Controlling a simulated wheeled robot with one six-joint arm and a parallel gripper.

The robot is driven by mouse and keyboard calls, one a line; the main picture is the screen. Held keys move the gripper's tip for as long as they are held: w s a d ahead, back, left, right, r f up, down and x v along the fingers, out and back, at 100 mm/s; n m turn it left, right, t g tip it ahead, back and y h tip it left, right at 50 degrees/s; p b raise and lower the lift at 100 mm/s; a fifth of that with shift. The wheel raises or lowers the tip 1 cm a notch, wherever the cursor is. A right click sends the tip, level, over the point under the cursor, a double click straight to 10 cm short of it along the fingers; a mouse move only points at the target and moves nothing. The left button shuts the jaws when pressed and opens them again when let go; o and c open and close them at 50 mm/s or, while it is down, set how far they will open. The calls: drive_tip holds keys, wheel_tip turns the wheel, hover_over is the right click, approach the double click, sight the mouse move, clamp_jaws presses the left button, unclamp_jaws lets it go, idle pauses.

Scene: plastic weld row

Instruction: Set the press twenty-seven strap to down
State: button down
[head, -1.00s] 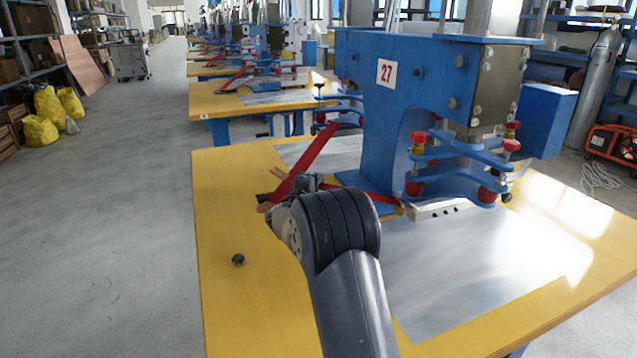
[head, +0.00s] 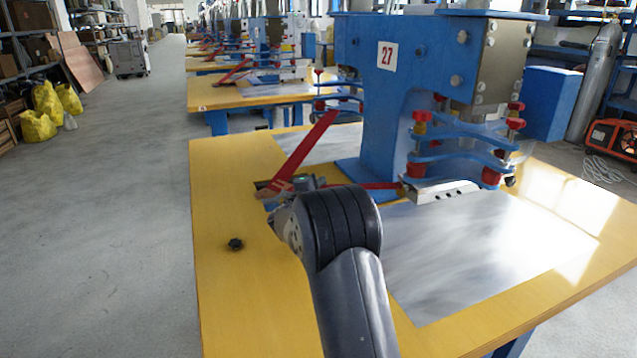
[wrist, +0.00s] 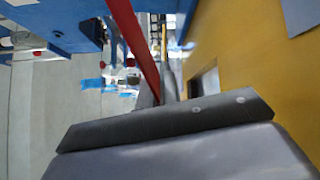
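Press twenty-seven (head: 440,65) is blue, with a white "27" label on its side. Its red strap (head: 318,140) slants from upper right to lower left beside the press, over the yellow table. A second red length (head: 368,185) runs low toward the press. My gripper (head: 283,188) is at the strap's low end, mostly hidden behind my dark wrist; I cannot tell whether it touches the strap. In the wrist view the strap (wrist: 135,45) crosses to behind one broad dark finger of my gripper (wrist: 165,122). The other finger and any gap are not clear.
The yellow table (head: 222,190) has a dark opening by my gripper and a small black knob (head: 236,244) in front of it. A shiny metal sheet (head: 455,265) lies to the right. Similar presses stand in a row behind. The aisle on the left is clear.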

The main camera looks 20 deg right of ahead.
drive_tip(key=shift+s+f, duration=0.1)
drive_tip(key=shift+f, duration=0.25)
drive_tip(key=c, duration=1.6)
unclamp_jaws()
drive_tip(key=shift+c, duration=0.2)
drive_tip(key=v, duration=1)
drive_tip(key=shift+s+a, duration=0.2)
drive_tip(key=shift+s, duration=0.1)
